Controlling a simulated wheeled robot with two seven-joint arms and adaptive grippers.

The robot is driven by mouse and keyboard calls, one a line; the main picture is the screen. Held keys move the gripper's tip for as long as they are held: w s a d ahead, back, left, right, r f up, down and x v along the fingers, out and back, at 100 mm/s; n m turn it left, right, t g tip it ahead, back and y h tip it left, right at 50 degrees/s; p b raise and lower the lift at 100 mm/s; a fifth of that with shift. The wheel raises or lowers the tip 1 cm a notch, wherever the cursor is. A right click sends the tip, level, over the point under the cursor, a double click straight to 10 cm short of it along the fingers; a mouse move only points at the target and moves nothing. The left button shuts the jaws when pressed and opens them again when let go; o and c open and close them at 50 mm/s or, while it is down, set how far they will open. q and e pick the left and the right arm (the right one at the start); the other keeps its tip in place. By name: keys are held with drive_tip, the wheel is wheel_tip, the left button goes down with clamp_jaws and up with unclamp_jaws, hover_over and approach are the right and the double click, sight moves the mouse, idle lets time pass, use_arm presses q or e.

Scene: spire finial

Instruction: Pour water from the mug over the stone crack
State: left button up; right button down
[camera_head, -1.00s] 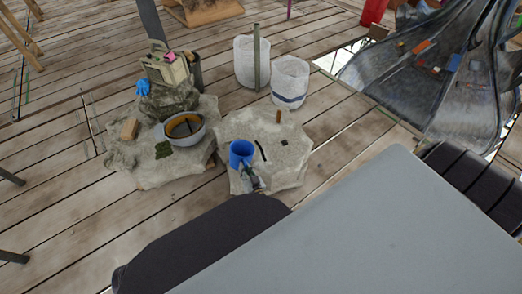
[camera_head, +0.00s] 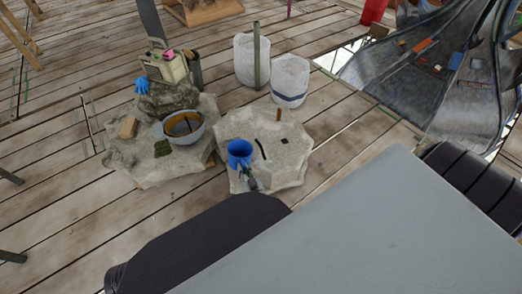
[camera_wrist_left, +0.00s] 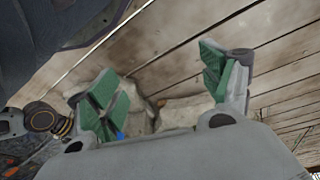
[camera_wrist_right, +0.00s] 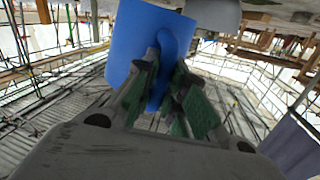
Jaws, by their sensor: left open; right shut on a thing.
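The blue mug (camera_head: 239,152) is over the left front part of the pale stone slab (camera_head: 290,160). My right gripper (camera_head: 250,180) is shut on it. In the right wrist view the mug (camera_wrist_right: 130,45) sits beyond the green-padded fingers (camera_wrist_right: 172,100), which close on its handle. The dark crack (camera_head: 261,149) in the slab lies just right of the mug. Whether water is leaving the mug cannot be seen. My left gripper (camera_wrist_left: 165,90) is open and empty in the left wrist view, with planks and stone behind it.
Two white buckets (camera_head: 290,78) stand behind the slab. A peg (camera_head: 278,114) stands on the slab.

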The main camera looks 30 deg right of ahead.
drive_tip(key=shift+a+f+n, duration=0.1)
drive_tip(key=shift+a+n, duration=0.15)
drive_tip(key=shift+n, duration=0.15)
use_arm(q)
drive_tip(key=shift+d+r, duration=0.1)
drive_tip(key=shift+r, duration=0.4)
drive_tip(key=shift+f, duration=0.1)
drive_tip(key=shift+b, duration=0.3)
use_arm(e)
drive_tip(key=shift+a, duration=0.15)
drive_tip(key=shift+a+f+n+t, duration=0.1)
drive_tip(key=shift+n+t, duration=0.2)
drive_tip(key=shift+n, duration=0.2)
use_arm(q)
drive_tip(key=shift+r, duration=0.45)
drive_tip(key=shift+s+f, duration=0.15)
